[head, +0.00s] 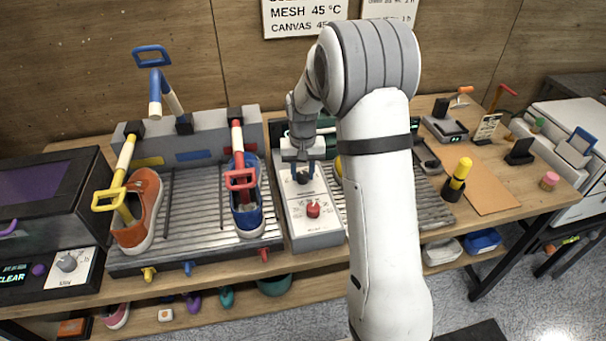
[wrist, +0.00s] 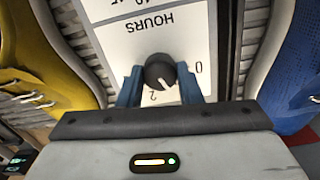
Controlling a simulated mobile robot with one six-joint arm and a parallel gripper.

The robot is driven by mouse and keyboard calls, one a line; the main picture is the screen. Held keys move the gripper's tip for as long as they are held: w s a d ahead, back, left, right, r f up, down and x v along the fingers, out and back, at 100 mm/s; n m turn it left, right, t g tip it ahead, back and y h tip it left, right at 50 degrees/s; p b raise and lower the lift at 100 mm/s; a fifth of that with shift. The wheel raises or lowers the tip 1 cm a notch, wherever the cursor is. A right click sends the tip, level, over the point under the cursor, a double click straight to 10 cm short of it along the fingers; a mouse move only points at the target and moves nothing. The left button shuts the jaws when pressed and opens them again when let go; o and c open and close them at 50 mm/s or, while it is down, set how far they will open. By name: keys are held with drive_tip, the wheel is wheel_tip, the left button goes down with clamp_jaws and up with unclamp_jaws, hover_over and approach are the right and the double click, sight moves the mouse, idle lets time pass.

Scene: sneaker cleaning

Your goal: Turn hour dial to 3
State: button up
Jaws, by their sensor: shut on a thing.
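The hour dial (wrist: 159,70) is a small black knob with a white pointer mark, on a white panel (wrist: 140,38) lettered HOURS, upside down in the wrist view. The pointer mark sits at the knob's lower side, slightly right. In the head view my gripper (head: 303,170) points down at the dial (head: 303,178) on the grey control box (head: 318,240).
A red knob (head: 313,210) sits nearer on the same box. A blue sneaker (head: 247,208) and an orange sneaker (head: 138,215) stand on the ribbed tray (head: 185,228) to the left. A yellow shoe (wrist: 45,65) is close by in the wrist view.

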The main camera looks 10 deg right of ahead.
drive_tip(key=m+b, duration=0.1)
drive_tip(key=m, duration=0.4)
drive_tip(key=shift+m, duration=0.3)
drive_tip(key=m+b, duration=0.1)
drive_tip(key=m, duration=0.8)
drive_tip(key=shift+b, duration=0.4)
drive_tip(key=m, duration=0.4)
drive_tip(key=shift+m, duration=0.3)
drive_tip(key=o, duration=1)
